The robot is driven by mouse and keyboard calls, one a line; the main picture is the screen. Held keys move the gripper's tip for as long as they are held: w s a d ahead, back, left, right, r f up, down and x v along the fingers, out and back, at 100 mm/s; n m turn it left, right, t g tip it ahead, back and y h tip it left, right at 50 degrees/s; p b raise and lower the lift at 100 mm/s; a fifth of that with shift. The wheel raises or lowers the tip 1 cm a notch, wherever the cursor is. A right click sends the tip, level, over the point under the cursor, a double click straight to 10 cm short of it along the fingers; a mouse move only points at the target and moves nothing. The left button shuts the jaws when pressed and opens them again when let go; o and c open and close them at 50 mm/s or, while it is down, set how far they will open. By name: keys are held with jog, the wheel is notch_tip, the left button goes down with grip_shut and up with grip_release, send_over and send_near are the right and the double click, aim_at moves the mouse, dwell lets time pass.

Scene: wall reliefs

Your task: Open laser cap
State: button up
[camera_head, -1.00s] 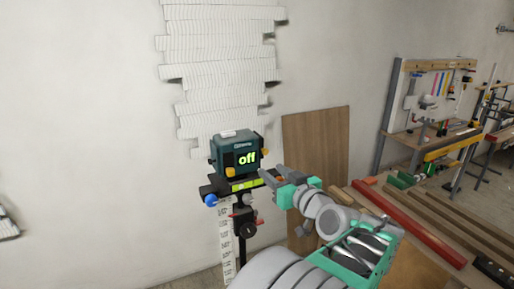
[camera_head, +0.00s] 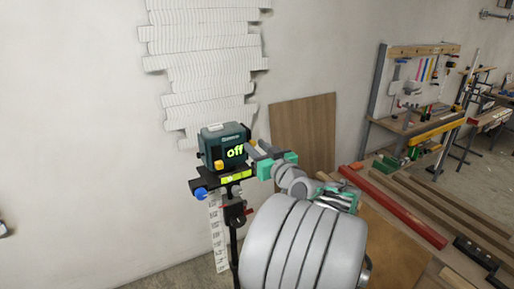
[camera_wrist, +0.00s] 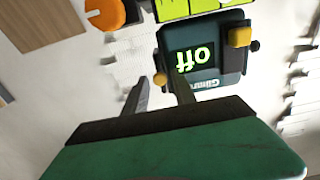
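The laser (camera_head: 224,146) is a dark teal box with a green "off" display, upright on a black tripod mount. In the wrist view the laser (camera_wrist: 205,58) appears upside down. One yellow cap (camera_head: 219,165) is on its front lower corner and shows in the wrist view (camera_wrist: 239,37). A second yellow cap (camera_wrist: 160,80) is on its right side, largely hidden by my gripper in the head view. My gripper (camera_head: 255,158) is at the laser's right side. In the wrist view my gripper (camera_wrist: 161,84) has its fingers apart, on either side of that second cap; contact is unclear.
A blue knob (camera_head: 200,193) and a green level strip (camera_head: 236,176) are on the mount below the laser. A wooden board (camera_head: 305,130) leans on the wall behind. A bench with a red beam (camera_head: 405,208) stands right.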

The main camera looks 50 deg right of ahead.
grip_shut()
dwell(1.1)
